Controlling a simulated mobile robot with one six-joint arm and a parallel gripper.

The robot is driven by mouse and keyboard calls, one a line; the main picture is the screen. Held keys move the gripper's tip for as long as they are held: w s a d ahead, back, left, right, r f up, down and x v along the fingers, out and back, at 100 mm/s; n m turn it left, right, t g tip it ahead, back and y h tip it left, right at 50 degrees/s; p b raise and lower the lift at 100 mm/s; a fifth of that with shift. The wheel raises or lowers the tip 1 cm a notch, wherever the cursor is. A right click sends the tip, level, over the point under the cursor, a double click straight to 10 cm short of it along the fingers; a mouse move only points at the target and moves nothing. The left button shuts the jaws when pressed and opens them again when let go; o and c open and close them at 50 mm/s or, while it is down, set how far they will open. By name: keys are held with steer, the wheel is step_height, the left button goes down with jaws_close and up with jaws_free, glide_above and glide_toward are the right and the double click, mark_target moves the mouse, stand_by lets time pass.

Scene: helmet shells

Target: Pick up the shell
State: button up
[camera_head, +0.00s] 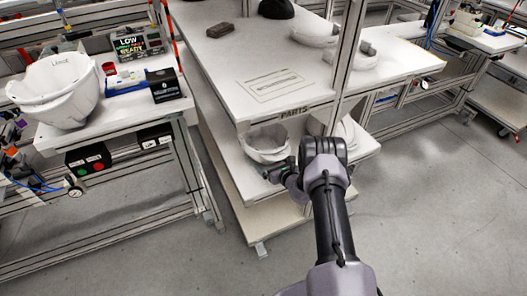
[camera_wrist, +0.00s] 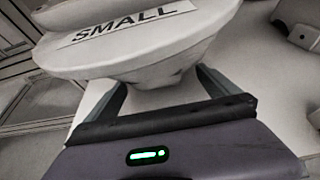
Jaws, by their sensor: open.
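A white shell (camera_head: 266,143) sits on the lower shelf (camera_head: 252,190) of the parts rack, at its left part. In the wrist view the shell (camera_wrist: 150,50) is close and carries a label reading SMALL. My gripper (camera_head: 276,172) is at the front edge of this shelf, just in front of the shell. In the wrist view my open gripper (camera_wrist: 162,92) has one finger to each side of the shell's narrow lower part. I cannot tell whether the fingers touch it. Another white shell (camera_head: 346,131) is on the same shelf to the right, partly hidden by a post and my arm.
The upper shelf (camera_head: 215,75) holds pale shells (camera_head: 313,30), a black shell (camera_head: 276,8) and a dark block (camera_head: 220,30). A rack post (camera_head: 346,65) rises right of my gripper. A bench at left carries large white shells (camera_head: 60,88) and boxes. The floor in front is clear.

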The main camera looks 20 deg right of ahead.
steer(key=shift+w+f, duration=0.15)
steer(key=shift+w, duration=0.2)
jaws_close()
steer(key=shift+r, duration=0.25)
